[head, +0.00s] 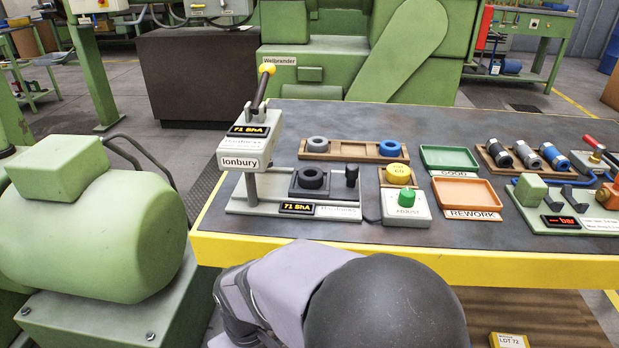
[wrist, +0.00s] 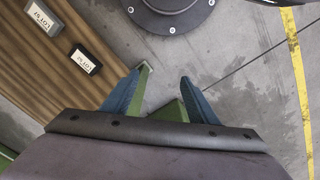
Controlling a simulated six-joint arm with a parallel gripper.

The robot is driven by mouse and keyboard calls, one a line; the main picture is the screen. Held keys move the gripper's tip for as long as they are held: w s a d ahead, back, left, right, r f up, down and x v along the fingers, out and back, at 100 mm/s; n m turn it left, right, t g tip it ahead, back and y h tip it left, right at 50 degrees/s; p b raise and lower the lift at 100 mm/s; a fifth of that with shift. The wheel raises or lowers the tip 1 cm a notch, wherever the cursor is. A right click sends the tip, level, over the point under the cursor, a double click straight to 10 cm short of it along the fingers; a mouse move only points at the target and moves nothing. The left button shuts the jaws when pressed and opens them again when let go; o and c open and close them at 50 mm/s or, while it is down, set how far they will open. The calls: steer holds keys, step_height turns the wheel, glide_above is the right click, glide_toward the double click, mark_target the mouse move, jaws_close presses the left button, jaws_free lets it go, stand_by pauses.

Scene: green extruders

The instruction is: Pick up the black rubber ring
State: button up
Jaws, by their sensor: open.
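The black rubber ring (head: 311,178) sits on the dark block of the hardness tester (head: 245,205) at the left of the bench, in the head view. It is not visible in the wrist view. My gripper (wrist: 160,88) shows in the wrist view with its two blue fingers apart and nothing between them. It points at the floor, away from the bench top. In the head view my arm is at the bottom centre, in front of the bench, and the fingers are hidden.
A wooden tray (head: 353,151) holds a grey ring (head: 317,144) and a blue ring (head: 389,148). A black knob (head: 351,174) stands right of the black ring. Green (head: 449,157) and orange (head: 466,195) trays lie further right. The tester's overhanging head (head: 247,150) stands left of the ring.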

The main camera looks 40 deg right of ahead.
steer(key=shift+o, duration=0.3)
step_height(320, 180, up, 55)
steer(key=p, duration=5.5)
steer(key=m+b, duration=1.4)
steer(key=m, duration=0.5)
glide_above(311, 178)
steer(key=f, duration=1.7)
steer(key=shift+w+d+f, duration=0.15)
steer(key=shift+d, duration=0.15)
steer(key=shift+w+d+f+m+p, duration=0.1)
steer(key=shift+w+f+m+p, duration=0.2)
steer(key=shift+f+m, duration=0.9)
steer(key=shift+w+d+f+m+p, duration=0.1)
steer(key=shift+f+m+p, duration=0.35)
steer(key=shift+f+m, duration=0.75)
steer(key=shift+w+d+f+m+p, duration=0.1)
steer(key=shift+w+f+m+p, duration=0.2)
steer(key=shift+f+m, duration=0.9)
steer(key=shift+s+r+m, duration=0.1)
steer(key=shift+r+m, duration=0.3)
steer(key=c, duration=1.1)
